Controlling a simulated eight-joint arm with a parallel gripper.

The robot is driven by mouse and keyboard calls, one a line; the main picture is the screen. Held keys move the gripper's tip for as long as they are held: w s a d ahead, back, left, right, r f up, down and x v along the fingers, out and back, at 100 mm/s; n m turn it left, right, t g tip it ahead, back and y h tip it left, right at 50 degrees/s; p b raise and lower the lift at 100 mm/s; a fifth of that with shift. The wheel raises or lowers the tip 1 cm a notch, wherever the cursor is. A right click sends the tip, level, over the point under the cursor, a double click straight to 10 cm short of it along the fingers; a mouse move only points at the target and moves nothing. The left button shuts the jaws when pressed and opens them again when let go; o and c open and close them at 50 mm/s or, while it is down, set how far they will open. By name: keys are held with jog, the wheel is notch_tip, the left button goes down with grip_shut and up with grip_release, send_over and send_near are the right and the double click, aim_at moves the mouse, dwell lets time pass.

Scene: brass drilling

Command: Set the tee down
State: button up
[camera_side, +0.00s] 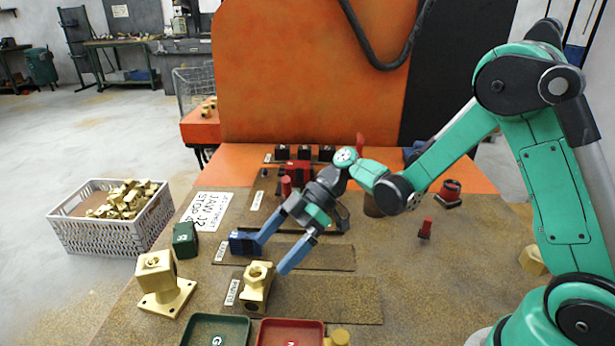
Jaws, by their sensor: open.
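A brass tee (256,288) with a round opening on top stands on the front brown mat (340,298), close to that mat's left end. My gripper (268,258) has two blue fingers spread apart, reaching down from the upper right. The right fingertip is close to the tee's upper right side, and the left one ends behind the tee, by a dark blue block (242,243). I cannot tell whether either finger touches the tee. Nothing is seen held between the fingers.
A flanged brass fitting (165,285) and a green block (185,240) stand at the left. A green tray (215,322) and a red tray (290,323) lie at the front edge. A crate of brass parts (108,238) is farther left. The front mat's right part is clear.

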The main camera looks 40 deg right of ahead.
aim_at(262, 274)
jog(key=f+n+y, duration=0.1)
jog(key=f+n+g, duration=0.1)
jog(key=n, duration=0.1)
jog(key=shift+s+a+f+y, duration=0.1)
jog(key=shift+s+a+y, duration=0.05)
jog(key=shift+a+y, duration=0.25)
jog(key=shift+a+f, duration=0.1)
jog(key=shift+x, duration=2.65)
jog(key=shift+s, duration=0.1)
grip_shut()
